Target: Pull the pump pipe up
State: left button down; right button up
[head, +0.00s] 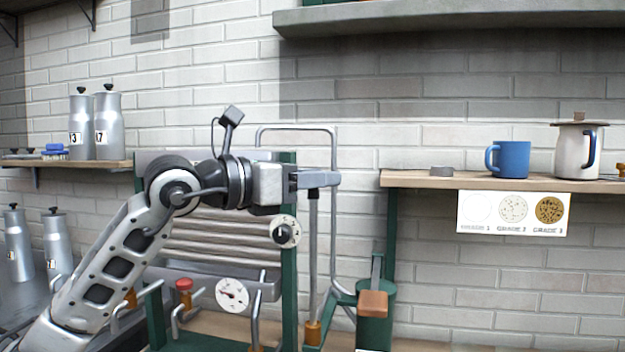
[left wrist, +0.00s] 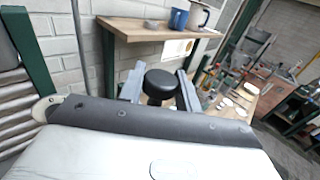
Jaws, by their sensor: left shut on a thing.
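My left gripper (head: 322,179) reaches in from the left and is level, at the top of an upright grey pipe (head: 314,250), which I take to be the pump pipe. The pipe runs down to an orange-brown collar (head: 313,332). In the left wrist view, the two fingers of my left gripper (left wrist: 160,92) stand either side of a round black knob (left wrist: 160,85) and are shut on it. My right gripper is in neither view.
A bent metal tube (head: 297,129) rises behind the gripper. A green frame (head: 288,315) with rollers and a dial (head: 232,294) stands to the left. A wooden shelf (head: 415,180) holds a blue mug (head: 512,160) and a pot (head: 570,152) at right. Open space lies above the gripper.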

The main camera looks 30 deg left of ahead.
pick_arm(q)
jog(key=shift+a+r, duration=0.15)
jog(key=shift+r, duration=0.25)
jog(key=c, duration=1.2)
grip_release()
jog(key=shift+o, duration=0.8)
jog(key=shift+f, duration=0.1)
jog(key=shift+s+f+b, duration=0.15)
jog(key=shift+s+b, duration=0.15)
jog(key=b+v, duration=0.8)
jog(key=v, duration=0.7)
jog(key=shift+s, duration=0.15)
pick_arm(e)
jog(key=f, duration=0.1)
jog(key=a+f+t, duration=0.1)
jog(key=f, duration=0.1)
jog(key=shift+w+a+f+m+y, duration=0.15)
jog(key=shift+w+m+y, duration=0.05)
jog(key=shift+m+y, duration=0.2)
